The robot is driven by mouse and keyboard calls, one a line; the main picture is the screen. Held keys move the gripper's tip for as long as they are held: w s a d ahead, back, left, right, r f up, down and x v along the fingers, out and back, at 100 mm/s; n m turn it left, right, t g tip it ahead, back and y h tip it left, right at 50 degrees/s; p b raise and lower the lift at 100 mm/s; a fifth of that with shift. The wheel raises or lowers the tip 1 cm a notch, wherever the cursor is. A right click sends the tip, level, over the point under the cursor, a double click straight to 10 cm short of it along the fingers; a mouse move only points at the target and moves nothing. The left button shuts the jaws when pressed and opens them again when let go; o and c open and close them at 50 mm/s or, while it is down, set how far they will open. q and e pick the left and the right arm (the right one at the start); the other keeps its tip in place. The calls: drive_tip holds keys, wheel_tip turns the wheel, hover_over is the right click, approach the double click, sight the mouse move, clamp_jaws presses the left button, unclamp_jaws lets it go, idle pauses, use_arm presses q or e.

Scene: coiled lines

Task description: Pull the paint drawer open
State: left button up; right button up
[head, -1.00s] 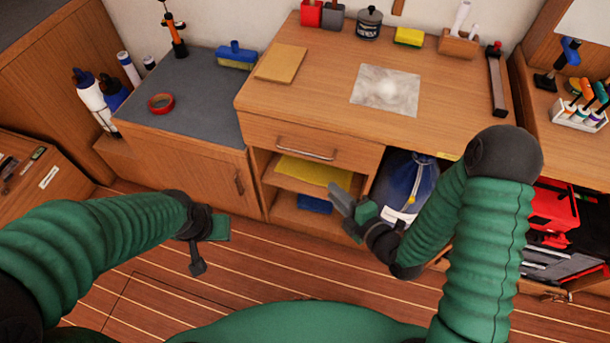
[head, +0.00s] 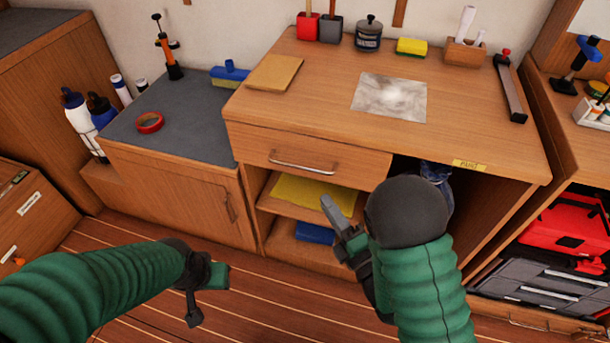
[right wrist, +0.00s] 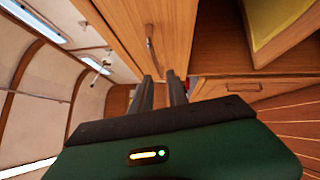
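The paint drawer (head: 300,150) is the wooden drawer under the workbench top, and it looks shut. Its metal bar handle (head: 303,165) runs across its front; the handle also shows in the right wrist view (right wrist: 151,45). My right gripper (head: 338,225) is below and a little right of the handle, apart from it. In the right wrist view its two fingers (right wrist: 160,92) stand apart with nothing between them, pointing towards the drawer front. My left gripper (head: 205,280) is low at the left, away from the bench, and its finger opening cannot be made out.
Open shelves below the drawer hold a yellow sheet (head: 312,194) and a blue item (head: 314,233). A yellow label (head: 470,165) is on the bench edge. A blue bag (head: 437,173) is mostly hidden by my right arm. A red toolbox (head: 568,225) stands at right.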

sight(304, 169)
drive_tip(key=b+x, duration=0.1)
drive_tip(key=x, duration=0.3)
drive_tip(key=b+x, duration=0.1)
drive_tip(key=x, duration=0.7)
drive_tip(key=shift+a+r+b, duration=0.1)
drive_tip(key=shift+r+b, duration=0.15)
drive_tip(key=shift+b, duration=0.15)
drive_tip(key=shift+c, duration=0.4)
clamp_jaws()
drive_tip(key=shift+s+f, duration=0.1)
drive_tip(key=shift+f, duration=0.05)
